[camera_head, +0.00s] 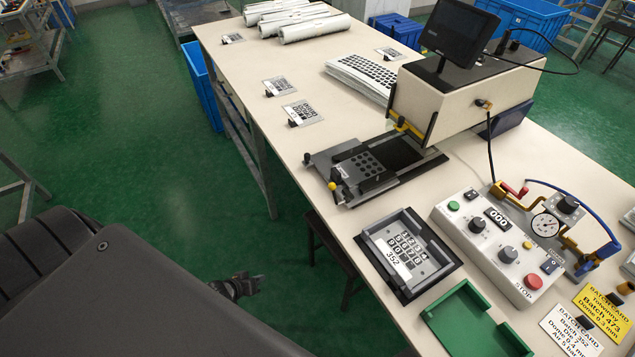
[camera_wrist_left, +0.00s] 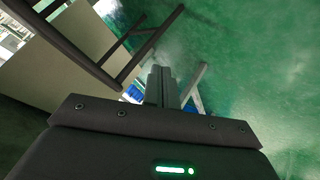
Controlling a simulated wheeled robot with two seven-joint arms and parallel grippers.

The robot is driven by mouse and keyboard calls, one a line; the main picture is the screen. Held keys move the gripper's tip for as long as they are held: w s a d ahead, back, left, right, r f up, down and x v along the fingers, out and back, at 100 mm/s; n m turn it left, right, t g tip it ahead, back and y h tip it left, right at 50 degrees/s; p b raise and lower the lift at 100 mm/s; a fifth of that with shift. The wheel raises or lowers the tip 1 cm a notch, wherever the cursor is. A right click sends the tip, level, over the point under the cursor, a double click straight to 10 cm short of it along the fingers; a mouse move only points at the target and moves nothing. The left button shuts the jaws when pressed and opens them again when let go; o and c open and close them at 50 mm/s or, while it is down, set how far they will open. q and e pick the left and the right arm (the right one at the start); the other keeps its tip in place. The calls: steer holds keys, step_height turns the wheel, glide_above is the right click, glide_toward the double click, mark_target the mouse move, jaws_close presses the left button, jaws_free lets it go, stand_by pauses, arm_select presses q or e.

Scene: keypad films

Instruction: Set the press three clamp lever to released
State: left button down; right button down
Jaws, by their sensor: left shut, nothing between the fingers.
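A cream-coloured machine (camera_head: 455,95) with a dark screen stands on the table, with a black sliding bed and a yellow-knobbed lever (camera_head: 333,186) at its front left. A brass bracket with a red-handled lever (camera_head: 515,190) stands behind the grey control box. I cannot tell which is the press three clamp lever, as no such label is readable. My left gripper (camera_head: 258,284) is shut and empty, out over the green floor, left of the table and apart from everything on it. Its closed fingers also show in the left wrist view (camera_wrist_left: 162,86). My right gripper is out of view.
The control box (camera_head: 495,240) has knobs and a red stop button. A dark tray (camera_head: 380,270) with a keypad sheet and a green tray (camera_head: 460,325) lie near the table edge (camera_head: 345,245). Batch cards (camera_head: 605,312) are at lower right.

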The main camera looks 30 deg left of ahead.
arm_select(q)
steer(key=w+a+r+n+t+h, duration=0.1)
steer(key=w+r+n+t+h, duration=0.15)
steer(key=w+r, duration=0.55)
steer(key=w+a+r+n+t+h, duration=0.1)
steer(key=w+r+n+t+h, duration=0.3)
steer(key=r, duration=0.9)
steer(key=d+r+g+h, duration=0.2)
steer(key=r+h, duration=0.1)
steer(key=r, duration=0.6)
steer(key=d+r+m+g+h, duration=0.1)
steer(key=d+r+g+h, duration=0.1)
steer(key=r, duration=0.8)
steer(key=shift+w+d+r+h, duration=0.15)
steer(key=shift+w+d+h, duration=0.2)
steer(key=shift+d+h, duration=0.55)
steer(key=shift+w+a+m+h, duration=0.1)
steer(key=shift+a+m+h, duration=0.05)
steer(key=shift+m+h, duration=0.1)
